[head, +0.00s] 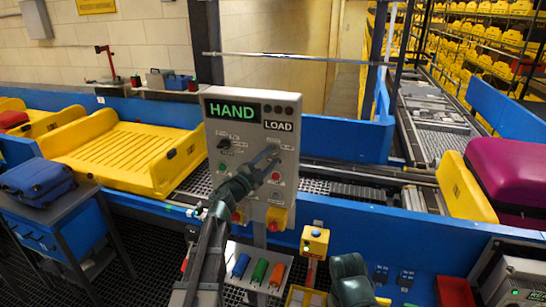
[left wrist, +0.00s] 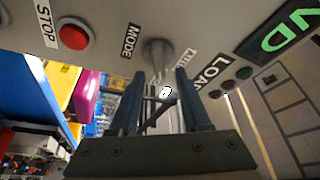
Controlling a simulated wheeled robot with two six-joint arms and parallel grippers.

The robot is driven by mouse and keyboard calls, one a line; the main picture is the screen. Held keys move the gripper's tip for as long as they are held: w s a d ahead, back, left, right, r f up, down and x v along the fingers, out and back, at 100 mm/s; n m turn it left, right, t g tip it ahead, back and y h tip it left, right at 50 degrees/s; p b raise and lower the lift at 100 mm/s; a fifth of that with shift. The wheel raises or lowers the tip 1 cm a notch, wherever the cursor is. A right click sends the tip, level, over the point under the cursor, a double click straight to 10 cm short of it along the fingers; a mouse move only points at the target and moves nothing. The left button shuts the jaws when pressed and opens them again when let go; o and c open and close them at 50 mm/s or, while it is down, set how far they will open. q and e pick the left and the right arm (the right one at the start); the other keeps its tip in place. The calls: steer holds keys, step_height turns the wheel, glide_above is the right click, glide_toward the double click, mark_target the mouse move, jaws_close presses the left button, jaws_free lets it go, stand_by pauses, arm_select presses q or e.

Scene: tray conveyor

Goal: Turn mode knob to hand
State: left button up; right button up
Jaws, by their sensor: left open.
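The grey control panel (head: 251,120) stands upright in the middle of the head view. Its green display reads HAND (head: 232,110), with a LOAD label (head: 278,125) beside it. My left gripper (head: 270,157) is open in front of the panel's right half. In the left wrist view, the grey mode knob (left wrist: 157,48) is between the MODE label and a partly hidden AUTO label. The open fingers (left wrist: 161,85) are on either side of the knob's line; contact is unclear. The knob's pointing direction is hard to read.
A red STOP button (left wrist: 72,35) is close to the mode knob. A red button on a yellow base (head: 277,218) is low on the panel. A yellow tray (head: 125,150) lies on the conveyor at left; a magenta suitcase (head: 505,175) is at right.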

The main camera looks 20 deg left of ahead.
arm_select(q)
steer(key=b+v, duration=0.2)
steer(key=v, duration=0.9)
steer(key=shift+s, duration=0.4)
steer(key=shift+a, duration=0.15)
steer(key=w+f+n+y+b, duration=0.25)
steer(key=f+n+y, duration=0.25)
steer(key=n+y, duration=0.5)
steer(key=s+d+f+n+g+y+b, duration=0.1)
steer(key=s+d+f+n+g, duration=0.2)
steer(key=f, duration=0.4)
steer(key=s+d+f+n+g+y+b, duration=0.1)
steer(key=d+f+g, duration=0.2)
steer(key=f+g, duration=0.35)
steer(key=s+d+f+g+h+b, duration=0.1)
steer(key=s+d+f+g, duration=0.3)
steer(key=s+d+f, duration=0.3)
steer(key=s+d+f+g+h, duration=0.2)
steer(key=s+d+f+g, duration=0.3)
steer(key=s, duration=1)
steer(key=d+f, duration=0.1)
steer(key=d, duration=0.2)
steer(key=shift+s+f+m+b, duration=0.25)
steer(key=shift+f+m+b, duration=0.15)
